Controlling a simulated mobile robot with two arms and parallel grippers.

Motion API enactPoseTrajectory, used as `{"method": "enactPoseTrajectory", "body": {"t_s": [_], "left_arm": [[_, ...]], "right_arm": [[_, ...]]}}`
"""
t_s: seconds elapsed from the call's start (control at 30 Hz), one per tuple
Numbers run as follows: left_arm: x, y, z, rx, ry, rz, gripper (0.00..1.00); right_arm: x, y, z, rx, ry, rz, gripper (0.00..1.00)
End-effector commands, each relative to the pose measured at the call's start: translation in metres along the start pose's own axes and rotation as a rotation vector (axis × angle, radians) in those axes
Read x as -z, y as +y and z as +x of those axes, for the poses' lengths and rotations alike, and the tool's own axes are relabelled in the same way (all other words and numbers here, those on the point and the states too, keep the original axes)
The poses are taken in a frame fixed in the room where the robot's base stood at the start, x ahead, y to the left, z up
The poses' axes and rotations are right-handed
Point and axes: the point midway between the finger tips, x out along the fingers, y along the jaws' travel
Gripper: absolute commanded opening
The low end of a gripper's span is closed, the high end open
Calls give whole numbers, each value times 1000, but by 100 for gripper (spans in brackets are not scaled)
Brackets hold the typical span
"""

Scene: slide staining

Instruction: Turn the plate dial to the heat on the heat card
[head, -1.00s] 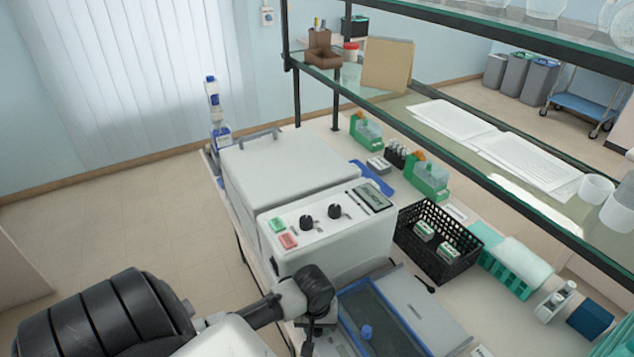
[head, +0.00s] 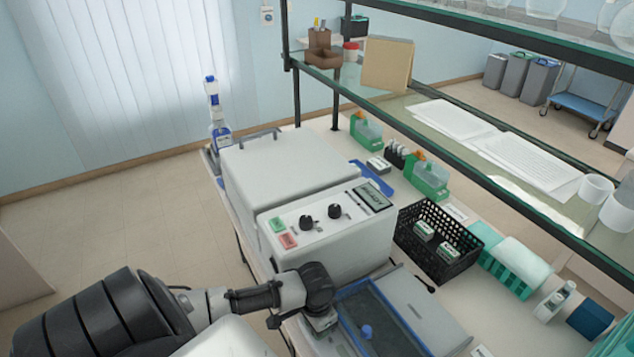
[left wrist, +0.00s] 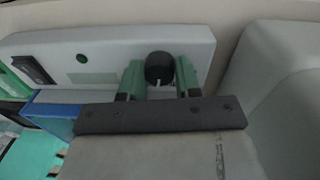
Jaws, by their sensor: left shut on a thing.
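In the left wrist view a round black dial (left wrist: 160,66) with a pale mark sits on a white front panel (left wrist: 115,45). My left gripper (left wrist: 161,82) is shut on this dial, with one green finger on each side of it. In the head view my left gripper (head: 320,322) is low in front of the large white machine, beside the blue-rimmed tray (head: 352,330). The dial is hidden from the head view. I cannot make out a heat card with readable writing. My right gripper is not in view.
The white machine (head: 340,250) carries two black knobs and a display. A black basket (head: 440,262) with small boxes stands to its right, below a glass shelf (head: 460,120). The panel also has a green round light (left wrist: 82,58) and a black switch (left wrist: 35,68).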

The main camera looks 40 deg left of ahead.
Motion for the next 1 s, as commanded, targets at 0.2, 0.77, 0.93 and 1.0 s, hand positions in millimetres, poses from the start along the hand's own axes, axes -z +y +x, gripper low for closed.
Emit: {"method": "enactPoseTrajectory", "body": {"t_s": [0.2,0.77,0.93,1.0], "left_arm": [[1,-2,-2,3,-8,206,9],[2,-1,-2,3,-29,696,9],[2,-1,-2,4,-35,794,9],[2,-1,-2,4,-37,825,9]], "right_arm": [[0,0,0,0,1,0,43],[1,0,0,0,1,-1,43],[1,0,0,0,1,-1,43],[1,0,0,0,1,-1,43]]}}
